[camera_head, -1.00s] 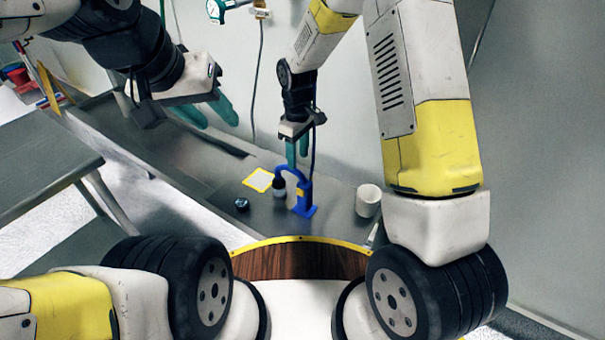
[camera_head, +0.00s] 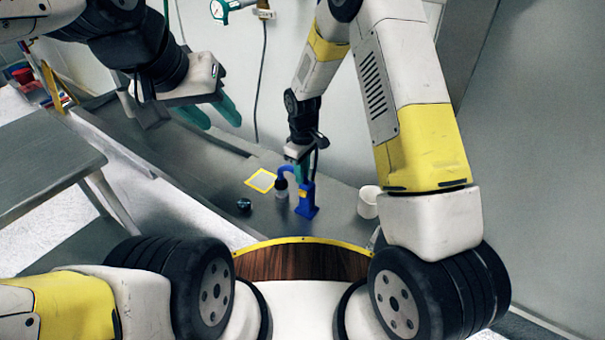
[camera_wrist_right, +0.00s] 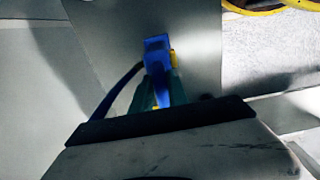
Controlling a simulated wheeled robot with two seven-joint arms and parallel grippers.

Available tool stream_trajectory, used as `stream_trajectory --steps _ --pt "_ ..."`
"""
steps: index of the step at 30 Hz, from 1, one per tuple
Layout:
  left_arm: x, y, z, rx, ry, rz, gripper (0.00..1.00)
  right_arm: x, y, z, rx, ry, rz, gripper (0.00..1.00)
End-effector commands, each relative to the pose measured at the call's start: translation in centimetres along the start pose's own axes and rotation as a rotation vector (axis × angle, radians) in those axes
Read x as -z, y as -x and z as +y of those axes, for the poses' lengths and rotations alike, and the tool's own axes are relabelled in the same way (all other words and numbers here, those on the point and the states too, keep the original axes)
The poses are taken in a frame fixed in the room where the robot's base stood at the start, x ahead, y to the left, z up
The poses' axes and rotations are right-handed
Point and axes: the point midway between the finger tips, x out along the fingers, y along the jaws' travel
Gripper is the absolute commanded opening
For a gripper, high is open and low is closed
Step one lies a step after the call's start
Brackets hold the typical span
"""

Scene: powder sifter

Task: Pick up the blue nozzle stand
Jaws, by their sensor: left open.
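The blue nozzle stand (camera_head: 307,203) stands upright on the grey bench, its curved arm reaching left over a small dark bottle (camera_head: 281,188). My right gripper (camera_head: 303,172) points down at the top of the stand, just behind it. In the right wrist view the stand (camera_wrist_right: 157,45) shows at and between the teal fingertips (camera_wrist_right: 158,90). Whether the fingers touch it or are closed on it cannot be told. My left gripper (camera_head: 212,112) is open and empty, to the upper left above the bench.
A yellow-framed square (camera_head: 261,180) lies left of the stand. A small dark round object (camera_head: 244,205) is nearer and to the left. A white cup (camera_head: 368,202) stands to the right. The wall is close behind the bench.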

Motion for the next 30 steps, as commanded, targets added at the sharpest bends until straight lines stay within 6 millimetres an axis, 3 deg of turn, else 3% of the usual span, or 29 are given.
stream_trajectory --steps 2,30 --pt "0.00 0.00 0.00 0.000 0.000 0.000 0.42 0.00 0.01 0.00 0.000 0.000 0.000 0.00" --pt "0.00 0.00 0.00 0.000 0.000 0.000 0.42 0.01 0.04 0.02 0.000 0.000 0.000 0.00"
